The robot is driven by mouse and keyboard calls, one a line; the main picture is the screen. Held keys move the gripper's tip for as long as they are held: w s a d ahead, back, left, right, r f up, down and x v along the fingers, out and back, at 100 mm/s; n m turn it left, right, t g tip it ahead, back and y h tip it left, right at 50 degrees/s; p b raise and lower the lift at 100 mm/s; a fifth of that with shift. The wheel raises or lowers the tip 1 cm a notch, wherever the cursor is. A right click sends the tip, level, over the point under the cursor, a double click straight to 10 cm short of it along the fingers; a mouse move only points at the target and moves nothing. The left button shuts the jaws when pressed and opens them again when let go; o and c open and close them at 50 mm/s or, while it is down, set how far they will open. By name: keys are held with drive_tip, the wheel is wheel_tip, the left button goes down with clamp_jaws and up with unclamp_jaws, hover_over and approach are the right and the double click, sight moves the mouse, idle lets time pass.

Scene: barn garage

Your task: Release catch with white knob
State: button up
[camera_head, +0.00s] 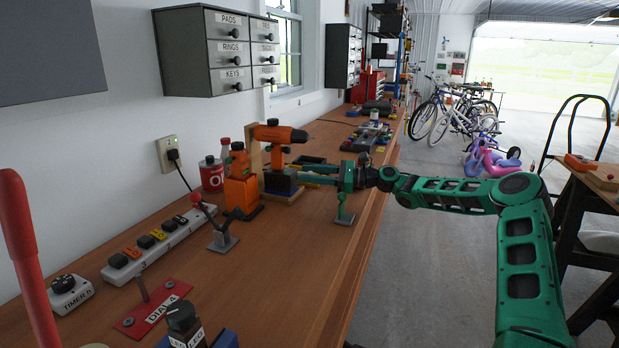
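My gripper (302,173) is at the end of the green arm, reaching left over the workbench. Its two fingers look apart, with no held object clear between them. They point toward an orange drill (278,134) and a dark blue block (280,184). A small grey-based catch with a red knob (195,198) stands to the left on the bench. I cannot make out a white knob clearly; a small pale rounded thing (95,346) is cut off at the bottom edge.
The front-middle bench (275,285) is clear.

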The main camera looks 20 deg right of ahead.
drive_tip(key=v, duration=1)
drive_tip(key=shift+s+d, duration=0.1)
drive_tip(key=shift+d, duration=0.3)
